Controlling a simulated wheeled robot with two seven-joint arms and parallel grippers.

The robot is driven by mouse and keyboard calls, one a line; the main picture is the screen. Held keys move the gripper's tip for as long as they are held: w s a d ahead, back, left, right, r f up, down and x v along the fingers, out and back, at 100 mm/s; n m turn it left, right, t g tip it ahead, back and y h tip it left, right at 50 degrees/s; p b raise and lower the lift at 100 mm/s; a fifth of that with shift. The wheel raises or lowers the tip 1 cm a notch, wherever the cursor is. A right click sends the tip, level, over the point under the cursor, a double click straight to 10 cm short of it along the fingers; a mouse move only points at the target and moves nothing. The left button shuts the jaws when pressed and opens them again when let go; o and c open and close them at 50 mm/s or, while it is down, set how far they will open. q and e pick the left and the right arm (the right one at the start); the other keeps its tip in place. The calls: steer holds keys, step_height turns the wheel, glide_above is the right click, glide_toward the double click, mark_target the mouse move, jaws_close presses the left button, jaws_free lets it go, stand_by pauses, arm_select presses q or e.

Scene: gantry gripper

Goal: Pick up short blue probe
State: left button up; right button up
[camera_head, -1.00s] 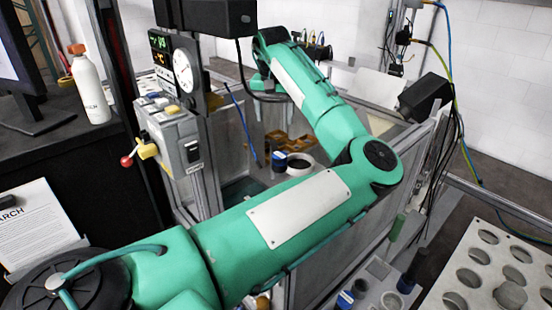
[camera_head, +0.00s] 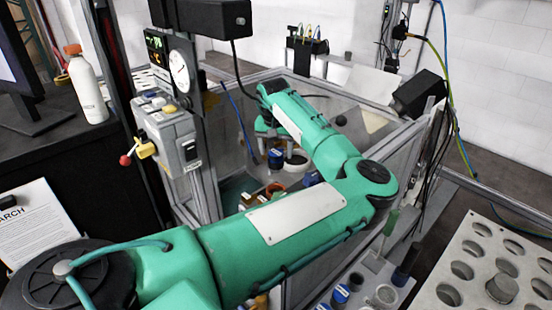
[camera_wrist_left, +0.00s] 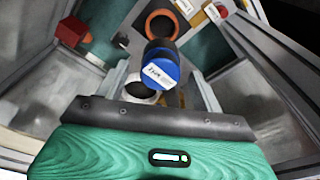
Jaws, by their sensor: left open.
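A short dark probe with a blue labelled cap (camera_head: 276,158) stands inside the walled enclosure. In the left wrist view a blue-capped probe (camera_wrist_left: 160,69) shows close to the camera, between the two grey fingers of my left gripper (camera_wrist_left: 160,88). The fingers are apart, and I cannot tell whether either touches it. In the head view my left gripper (camera_head: 267,128) points down into the enclosure, just above the probe; its fingertips are hard to make out. My right gripper is not in view.
An orange ring (camera_wrist_left: 161,22) and a white ring (camera_head: 297,163) are close to the probe. A red block (camera_wrist_left: 72,31) lies to the left in the wrist view. Enclosure walls (camera_head: 350,115) surround the space. A perforated plate (camera_head: 470,245) is at the right.

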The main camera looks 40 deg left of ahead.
arm_select(q)
steer(key=shift+f, duration=0.1)
steer(key=shift+c, duration=0.2)
steer(key=c, duration=1)
steer(key=shift+o, duration=0.2)
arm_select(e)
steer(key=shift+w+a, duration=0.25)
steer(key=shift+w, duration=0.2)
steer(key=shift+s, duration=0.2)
arm_select(q)
steer(key=shift+r, duration=0.35)
step_height(320, 180, up, 5)
steer(key=shift+r+b, duration=0.2)
steer(key=shift+b, duration=0.3)
step_height(320, 180, up, 14)
steer(key=b, duration=0.1)
step_height(320, 180, up, 8)
glide_above(276, 152)
steer(key=shift+s+d, duration=0.1)
steer(key=shift+s, duration=0.05)
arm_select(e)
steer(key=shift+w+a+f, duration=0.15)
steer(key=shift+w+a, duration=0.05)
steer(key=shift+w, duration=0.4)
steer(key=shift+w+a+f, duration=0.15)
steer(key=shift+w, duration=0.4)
